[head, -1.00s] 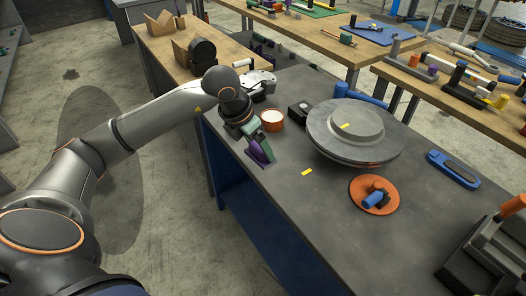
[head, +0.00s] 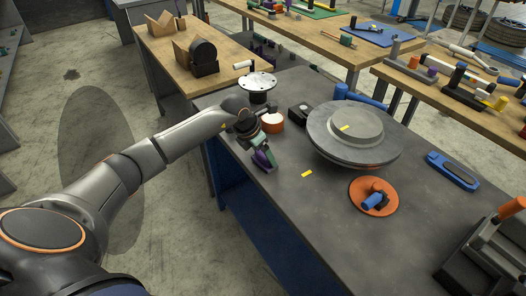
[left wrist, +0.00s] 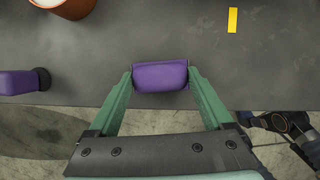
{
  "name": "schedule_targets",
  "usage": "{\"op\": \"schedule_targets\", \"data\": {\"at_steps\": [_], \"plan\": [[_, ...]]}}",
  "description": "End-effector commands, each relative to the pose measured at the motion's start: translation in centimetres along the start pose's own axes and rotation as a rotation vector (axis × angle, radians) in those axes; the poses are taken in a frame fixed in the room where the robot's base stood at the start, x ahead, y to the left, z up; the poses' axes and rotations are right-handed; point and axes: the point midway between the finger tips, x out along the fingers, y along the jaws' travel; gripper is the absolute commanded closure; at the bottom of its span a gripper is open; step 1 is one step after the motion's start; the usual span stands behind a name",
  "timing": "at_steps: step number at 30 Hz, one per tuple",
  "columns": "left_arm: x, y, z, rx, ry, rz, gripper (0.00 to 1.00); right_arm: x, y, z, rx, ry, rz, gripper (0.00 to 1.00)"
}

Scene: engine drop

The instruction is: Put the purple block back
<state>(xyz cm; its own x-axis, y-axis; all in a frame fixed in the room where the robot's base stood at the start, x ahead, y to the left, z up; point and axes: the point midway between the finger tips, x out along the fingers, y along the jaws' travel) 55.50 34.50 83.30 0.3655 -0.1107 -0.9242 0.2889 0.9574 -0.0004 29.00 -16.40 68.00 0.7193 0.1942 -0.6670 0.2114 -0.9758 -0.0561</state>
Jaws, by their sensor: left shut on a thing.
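My left gripper (head: 263,153) is near the left edge of the dark grey workbench (head: 330,215), its green fingers pointing down. It is shut on a purple block (head: 266,159). In the left wrist view the purple block (left wrist: 160,76) sits between the two green fingertips, beside the bench edge. I cannot tell whether it touches the bench. A second purple piece (left wrist: 18,83) with a dark end shows at the left of the wrist view.
An orange-sided round tub (head: 272,124) stands just behind the gripper. A large grey disc part (head: 355,140) fills the bench's middle. A yellow strip (head: 307,174) lies on clear bench in front. An orange disc with a blue piece (head: 374,198) and a blue tool (head: 453,171) lie right.

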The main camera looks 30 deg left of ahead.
Motion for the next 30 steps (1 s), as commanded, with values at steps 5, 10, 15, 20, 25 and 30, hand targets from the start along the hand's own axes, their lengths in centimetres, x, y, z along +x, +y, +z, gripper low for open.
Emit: {"op": "schedule_targets", "data": {"at_steps": [5,10,15,20,25,30], "plan": [[0.0,0.0,0.1,0.0,-0.002,0.0,0.68,0.0,0.1,0.1,0.001,0.0,0.003,0.32],[0.5,0.0,-0.1,0.0,-0.002,0.001,0.68,0.4,0.1,0.6,0.001,-0.007,0.003,0.32],[0.4,0.0,-0.1,0.0,-0.001,0.0,0.0,0.3,0.1,0.6,0.002,-0.015,0.002,0.32],[0.3,0.0,-0.1,0.0,-0.001,0.0,0.0,0.3,0.1,0.6,0.002,-0.014,0.002,0.32],[0.3,-0.1,-0.1,-0.001,0.0,-0.001,0.0,0.2,0.0,0.5,0.002,-0.012,0.001,0.32],[-2.4,0.2,-0.1,0.002,-0.003,0.005,0.0,0.2,0.0,0.4,0.002,-0.008,0.001,0.32]]}}
